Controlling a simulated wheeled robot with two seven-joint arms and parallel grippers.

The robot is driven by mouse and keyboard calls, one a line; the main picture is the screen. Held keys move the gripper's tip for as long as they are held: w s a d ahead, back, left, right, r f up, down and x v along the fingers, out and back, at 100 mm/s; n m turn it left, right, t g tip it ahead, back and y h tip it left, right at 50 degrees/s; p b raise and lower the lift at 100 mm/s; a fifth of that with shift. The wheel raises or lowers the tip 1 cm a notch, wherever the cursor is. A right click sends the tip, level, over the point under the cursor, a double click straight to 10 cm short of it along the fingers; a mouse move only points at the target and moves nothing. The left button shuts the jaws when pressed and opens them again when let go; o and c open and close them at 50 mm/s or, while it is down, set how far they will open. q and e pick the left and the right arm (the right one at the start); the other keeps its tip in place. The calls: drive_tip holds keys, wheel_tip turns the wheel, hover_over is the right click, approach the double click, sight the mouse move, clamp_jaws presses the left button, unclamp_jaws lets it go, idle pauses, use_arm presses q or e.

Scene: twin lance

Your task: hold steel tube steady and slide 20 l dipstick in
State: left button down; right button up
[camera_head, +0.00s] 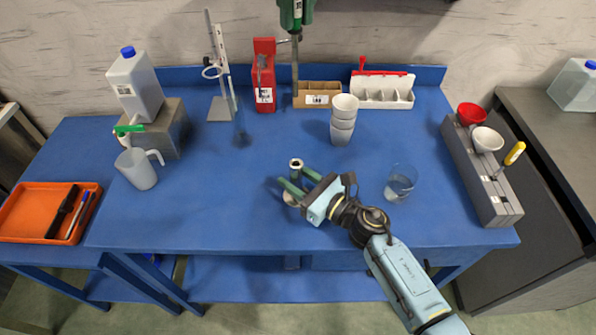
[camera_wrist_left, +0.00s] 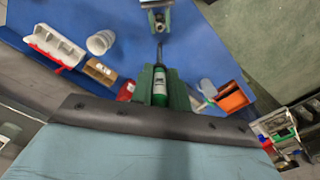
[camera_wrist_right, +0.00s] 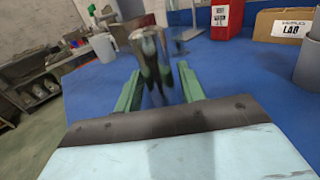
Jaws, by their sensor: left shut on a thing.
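My left gripper (camera_head: 296,24) is shut on the green handle of the dipstick (camera_wrist_left: 160,88), high at the back of the table. Its thin grey rod (camera_head: 295,62) points down in the head view, its tip well away from the tube. The steel tube (camera_head: 296,164) stands upright near the table's front, its round open top facing up. My right gripper (camera_head: 301,181) is low at the tube, its two green fingers apart on either side of it. The shiny tube shows between the fingers in the right wrist view (camera_wrist_right: 152,58). Its lower part is partly hidden by a finger.
A glass beaker (camera_head: 401,182) stands right of my right gripper. Stacked white cups (camera_head: 343,120), a cardboard bin (camera_head: 318,88), a red holder (camera_head: 264,95) and a stand (camera_head: 221,107) are behind. A jug (camera_head: 138,170) is at left. The table's centre left is clear.

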sight(296, 70)
drive_tip(key=c, duration=0.8)
use_arm(q)
wheel_tip(296, 70, down, 10)
drive_tip(key=m, duration=0.2)
drive_tip(key=shift+s+r+m, duration=0.15)
drive_tip(key=shift+r+m, duration=0.05)
drive_tip(key=shift+m, duration=0.2)
